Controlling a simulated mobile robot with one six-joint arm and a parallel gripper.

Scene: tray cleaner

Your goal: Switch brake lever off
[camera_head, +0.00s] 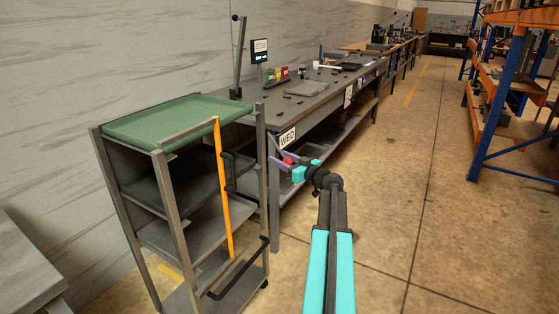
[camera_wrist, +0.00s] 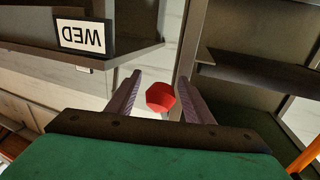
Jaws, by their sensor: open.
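A red knob (camera_wrist: 160,97), which looks like the end of the brake lever, shows in the wrist view between the two purple fingers of my gripper (camera_wrist: 159,80). Gaps show on both sides of it, so the fingers appear apart from it. In the head view a small patch of the red knob (camera_head: 288,160) shows at my gripper (camera_head: 281,161), near the corner of the grey workbench (camera_head: 305,118). My gripper is open. The lever's shaft and base are hidden, and I cannot tell its angle.
A shelved cart (camera_head: 172,190) with a green tray (camera_head: 160,118) and an orange upright bar (camera_head: 223,190) stands left of my gripper. A WED sign (camera_head: 287,138) is on the workbench; it also shows in the wrist view (camera_wrist: 80,36). The aisle floor (camera_head: 425,150) is clear.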

